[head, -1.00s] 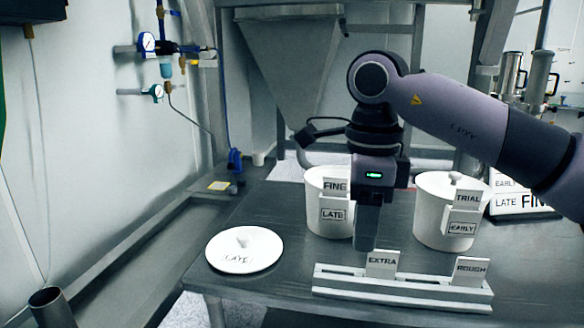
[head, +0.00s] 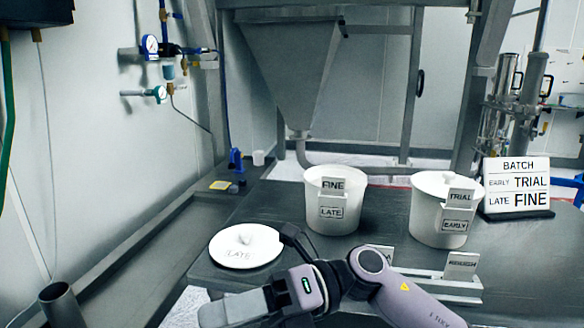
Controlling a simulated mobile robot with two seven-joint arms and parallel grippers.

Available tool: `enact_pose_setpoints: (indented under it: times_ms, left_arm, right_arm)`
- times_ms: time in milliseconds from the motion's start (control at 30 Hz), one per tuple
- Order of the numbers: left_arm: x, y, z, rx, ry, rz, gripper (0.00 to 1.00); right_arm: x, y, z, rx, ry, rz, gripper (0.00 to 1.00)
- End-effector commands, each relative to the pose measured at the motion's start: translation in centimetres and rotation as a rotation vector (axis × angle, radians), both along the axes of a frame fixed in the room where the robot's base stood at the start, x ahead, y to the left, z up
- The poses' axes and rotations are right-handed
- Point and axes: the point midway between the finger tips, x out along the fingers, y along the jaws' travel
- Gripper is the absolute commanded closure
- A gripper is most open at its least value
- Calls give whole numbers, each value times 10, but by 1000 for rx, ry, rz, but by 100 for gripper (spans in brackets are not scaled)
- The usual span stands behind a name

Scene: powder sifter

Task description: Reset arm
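My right gripper (head: 232,306) is low in the head view, in front of the table's near edge. Its fingers point left and look close together, but whether they are shut is unclear. My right arm comes in from the bottom right and covers part of the card rack. My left gripper is out of view. A white tub (head: 320,200) with FINE and LATE cards stands open on the table. A second tub (head: 424,212) with TRIAL and EARLY cards stands to its right with a lid on.
The dark table (head: 385,205) holds the tubs. A white rack (head: 462,287) with two cards stands at its front, partly hidden. A BATCH sign (head: 517,165) stands at the right. A metal pipe (head: 57,303) rises at bottom left.

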Motion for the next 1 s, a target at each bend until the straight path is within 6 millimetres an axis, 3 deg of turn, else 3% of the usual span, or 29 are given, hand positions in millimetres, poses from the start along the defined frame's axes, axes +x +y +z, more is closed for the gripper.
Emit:
enact_pose_setpoints:
  times_ms: [267, 467, 633, 767, 867, 1000]
  left_arm:
    - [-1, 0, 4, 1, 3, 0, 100]
    - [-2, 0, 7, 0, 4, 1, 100]
    - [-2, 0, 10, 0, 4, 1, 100]
    - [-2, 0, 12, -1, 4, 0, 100]
    - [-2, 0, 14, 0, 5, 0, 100]
    - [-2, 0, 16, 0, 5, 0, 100]
  right_arm:
    - [31, -24, -1, 346, 553, -287, 61]
    - [63, -69, -39, 528, 966, -524, 61]
    - [76, -119, -100, 644, 1322, -744, 61]
    - [68, -159, -159, 709, 1595, -919, 61]
    - [49, -190, -208, 747, 1801, -1059, 61]
    - [6, -230, -273, 780, 2076, -1255, 61]
